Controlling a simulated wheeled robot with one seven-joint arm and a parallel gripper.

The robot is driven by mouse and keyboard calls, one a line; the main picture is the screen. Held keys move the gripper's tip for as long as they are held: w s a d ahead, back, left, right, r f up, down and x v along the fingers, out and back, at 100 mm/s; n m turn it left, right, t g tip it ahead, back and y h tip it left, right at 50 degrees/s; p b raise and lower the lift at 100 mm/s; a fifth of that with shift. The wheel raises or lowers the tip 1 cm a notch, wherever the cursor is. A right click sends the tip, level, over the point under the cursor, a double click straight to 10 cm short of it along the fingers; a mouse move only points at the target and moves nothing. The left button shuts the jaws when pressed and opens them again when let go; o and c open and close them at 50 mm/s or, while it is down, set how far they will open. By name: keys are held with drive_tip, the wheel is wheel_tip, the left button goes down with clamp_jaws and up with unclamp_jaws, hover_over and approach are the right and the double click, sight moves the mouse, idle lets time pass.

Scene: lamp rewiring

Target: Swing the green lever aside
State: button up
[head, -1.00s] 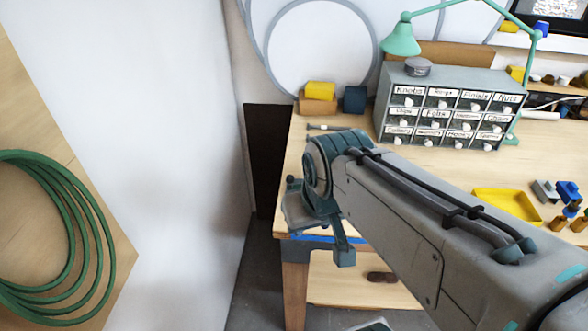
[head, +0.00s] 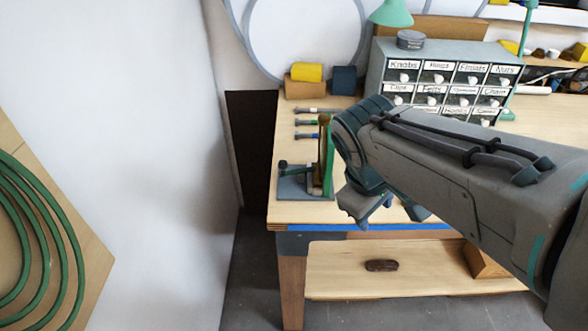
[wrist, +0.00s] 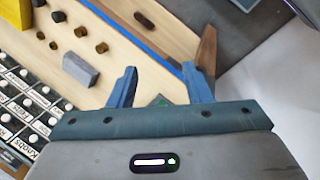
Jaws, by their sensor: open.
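A small fixture with a grey base (head: 297,186) stands at the bench's front left corner in the head view. A green lever (head: 300,168) lies low across it, with a dark knob at its left end. A green upright part (head: 329,160) and a brass-coloured upright stand at its right side. My gripper (head: 385,212) is open, to the right of the fixture by the bench's front edge and apart from it. In the wrist view my gripper (wrist: 160,92) has nothing between its fingers. A small green patch shows behind them; I cannot tell what it is.
A grey labelled drawer cabinet (head: 448,62) stands on the bench behind my arm. Several small tools (head: 306,122) lie behind the fixture. A lower shelf (head: 335,275) holds a dark oblong thing (head: 381,265). A white wall (head: 120,130) is at left.

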sight(286, 160)
drive_tip(key=w+a+f+n+t+h+b, duration=0.1)
drive_tip(key=w+a+f+n+h+b, duration=0.1)
drive_tip(key=w+n+b, duration=0.1)
drive_tip(key=w+a+f+n+t+h+b, duration=0.1)
drive_tip(key=w+a+f+n+h+b, duration=0.1)
drive_tip(key=n+b, duration=0.3)
drive_tip(key=w+a+f+n+t+h+b, duration=0.1)
drive_tip(key=w+a+f+n+h+b, duration=0.1)
drive_tip(key=w+a+f+n+b, duration=0.1)
drive_tip(key=shift+w+a+f+n+h+b, duration=0.1)
drive_tip(key=shift+w+f+n+h+b, duration=0.15)
drive_tip(key=shift+w, duration=0.3)
drive_tip(key=shift+w+f+n+h+b, duration=0.15)
drive_tip(key=shift+w+f, duration=0.15)
drive_tip(key=shift+w, duration=0.25)
drive_tip(key=w+a+n+t+b, duration=0.1)
drive_tip(key=a, duration=0.1)
drive_tip(key=a+n+t+h+b, duration=0.1)
drive_tip(key=a+b, duration=0.1)
drive_tip(key=w+a+f+n+t+b, duration=0.1)
drive_tip(key=a+n, duration=0.1)
drive_tip(key=a, duration=0.1)
drive_tip(key=shift+w+t+h, duration=0.3)
drive_tip(key=shift+w, duration=0.05)
drive_tip(key=a+n+t+b, duration=0.5)
drive_tip(key=a, duration=0.5)
drive_tip(key=b+x, duration=0.1)
drive_tip(key=x, duration=1.3)
drive_tip(key=shift+d+r, duration=0.15)
drive_tip(key=c, duration=1)
